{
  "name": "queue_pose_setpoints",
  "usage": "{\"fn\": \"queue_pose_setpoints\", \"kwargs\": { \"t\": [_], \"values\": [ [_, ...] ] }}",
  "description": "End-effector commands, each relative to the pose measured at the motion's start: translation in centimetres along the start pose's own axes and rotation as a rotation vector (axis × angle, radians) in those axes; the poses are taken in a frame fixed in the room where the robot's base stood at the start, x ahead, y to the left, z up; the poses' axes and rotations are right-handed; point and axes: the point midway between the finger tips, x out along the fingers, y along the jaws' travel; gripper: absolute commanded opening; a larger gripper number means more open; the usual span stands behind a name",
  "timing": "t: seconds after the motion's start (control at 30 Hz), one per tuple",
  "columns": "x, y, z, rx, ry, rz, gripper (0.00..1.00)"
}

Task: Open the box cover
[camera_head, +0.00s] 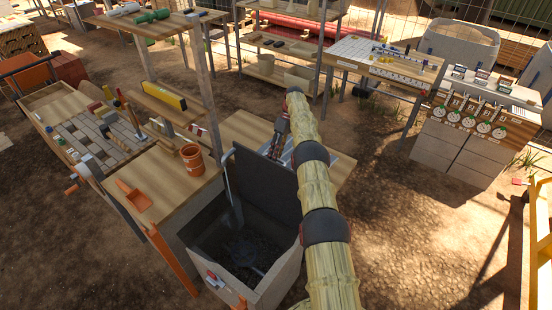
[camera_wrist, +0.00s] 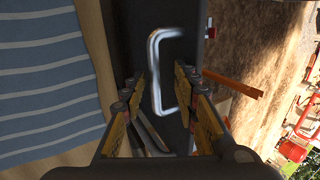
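The box (camera_head: 268,288) stands at the lower middle of the head view with its inside showing. Its dark cover (camera_head: 268,190) is raised and stands steeply tilted, apart from the near rim. My gripper (camera_head: 277,150) is at the far side of the cover, partly hidden by my arm. In the wrist view my gripper (camera_wrist: 163,98) is open, with its fingers apart. A silvery bar handle (camera_wrist: 155,65) on the dark cover (camera_wrist: 126,35) shows between and beyond the fingers. I cannot tell whether a finger touches it.
A metal ladle (camera_head: 236,205) stands in the dark contents of the box. A wooden table with a blue striped cloth (camera_wrist: 45,85) lies beside the cover. Open ground lies to the right.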

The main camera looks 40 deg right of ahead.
Motion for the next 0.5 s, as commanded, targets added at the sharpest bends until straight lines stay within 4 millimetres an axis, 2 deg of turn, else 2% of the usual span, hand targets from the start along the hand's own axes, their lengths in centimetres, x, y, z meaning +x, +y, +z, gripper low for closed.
{"fn": "queue_pose_setpoints", "kwargs": {
  "t": [0.3,0.5],
  "values": [
    [-5.3,-2.8,-0.1,-0.001,0.000,0.001,0.30],
    [-6.9,-3.8,-0.1,0.000,0.000,0.000,0.30]
  ]
}}
